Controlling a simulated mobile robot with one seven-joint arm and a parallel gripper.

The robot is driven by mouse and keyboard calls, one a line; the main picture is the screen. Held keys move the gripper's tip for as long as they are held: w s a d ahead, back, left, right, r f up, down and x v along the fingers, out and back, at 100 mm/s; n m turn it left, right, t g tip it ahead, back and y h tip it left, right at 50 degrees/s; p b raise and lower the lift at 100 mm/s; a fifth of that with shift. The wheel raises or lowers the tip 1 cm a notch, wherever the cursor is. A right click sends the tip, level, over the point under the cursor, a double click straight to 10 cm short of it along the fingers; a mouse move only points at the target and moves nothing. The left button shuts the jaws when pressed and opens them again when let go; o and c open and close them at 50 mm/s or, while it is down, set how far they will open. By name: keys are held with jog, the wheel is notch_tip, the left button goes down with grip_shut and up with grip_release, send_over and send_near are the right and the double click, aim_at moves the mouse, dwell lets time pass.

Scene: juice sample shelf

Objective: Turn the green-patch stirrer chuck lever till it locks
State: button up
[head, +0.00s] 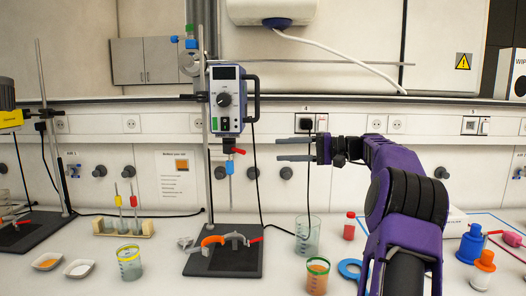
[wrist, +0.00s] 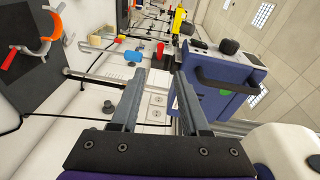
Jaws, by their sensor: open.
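The stirrer (head: 227,100) hangs on a stand in the middle of the head view, with a blue and grey body, a black knob and a side handle. A green patch (wrist: 175,103) shows on its body in the wrist view. Its chuck lever (head: 240,151) is red and sticks out to the right below the body; it also shows in the wrist view (wrist: 159,50). A blue piece (head: 229,167) sits on the shaft below it. My gripper (head: 278,149) is open and empty, to the right of the lever and apart from it, with its fingers pointing left.
A second, yellow stirrer (head: 8,97) stands at the far left. An orange ring clamp (head: 212,240) and a black base (head: 225,262) are below the stirrer. A glass beaker (head: 307,236), a cup of orange juice (head: 317,277) and a red-capped bottle (head: 349,226) stand on the bench.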

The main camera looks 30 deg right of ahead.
jog(key=v, duration=0.4)
jog(key=shift+d, duration=0.1)
dwell(0.4)
